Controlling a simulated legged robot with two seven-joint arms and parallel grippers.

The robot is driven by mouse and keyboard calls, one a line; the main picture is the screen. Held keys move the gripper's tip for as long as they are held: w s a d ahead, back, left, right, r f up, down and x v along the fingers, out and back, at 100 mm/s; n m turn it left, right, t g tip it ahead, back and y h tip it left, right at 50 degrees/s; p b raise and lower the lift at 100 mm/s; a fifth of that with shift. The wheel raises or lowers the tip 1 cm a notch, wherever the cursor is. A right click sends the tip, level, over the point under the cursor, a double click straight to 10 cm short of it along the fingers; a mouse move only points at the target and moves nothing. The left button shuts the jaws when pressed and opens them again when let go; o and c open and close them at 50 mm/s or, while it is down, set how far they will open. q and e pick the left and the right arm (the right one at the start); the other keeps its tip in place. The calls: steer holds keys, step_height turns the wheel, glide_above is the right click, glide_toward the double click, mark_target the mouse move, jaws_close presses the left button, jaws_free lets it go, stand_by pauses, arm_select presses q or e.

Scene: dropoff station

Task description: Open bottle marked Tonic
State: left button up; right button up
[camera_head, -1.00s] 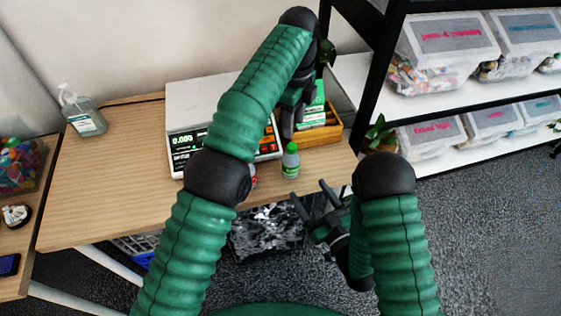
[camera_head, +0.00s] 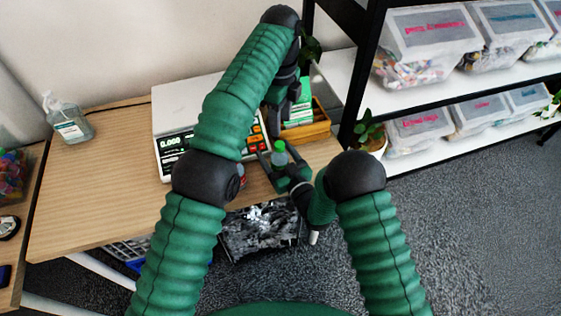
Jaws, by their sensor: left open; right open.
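A small clear bottle with a green cap (camera_head: 279,150) stands upright near the table's front edge; its label cannot be read. My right gripper (camera_head: 279,163) is open, low at the bottle, with one finger on each side of it; I cannot tell whether the fingers touch it. My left gripper (camera_head: 277,120) is open and empty, pointing down just above and behind the cap. It is dark and partly hidden against the things behind it.
A white scale (camera_head: 176,100) stands behind my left arm, close to the bottle. A wooden box (camera_head: 317,128) with green-and-white packs is behind the bottle. A sanitizer bottle (camera_head: 70,125) stands far left. A black-framed shelf (camera_head: 352,90) rises at right. The table's left part is clear.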

mark_target(280, 143)
arm_select(q)
steer(key=shift+a, duration=0.2)
arm_select(e)
steer(key=shift+a, duration=0.15)
steer(key=c, duration=0.6)
arm_select(q)
steer(key=shift+d, duration=0.1)
arm_select(e)
jaws_close()
arm_select(q)
steer(key=m, duration=0.3)
steer(key=shift+m, duration=0.4)
steer(key=m, duration=0.4)
steer(key=shift+d+m, duration=0.1)
steer(key=shift+m, duration=0.3)
steer(key=shift+f, duration=0.2)
step_height(280, 143, down, 8)
steer(key=shift+r, duration=0.15)
jaws_close()
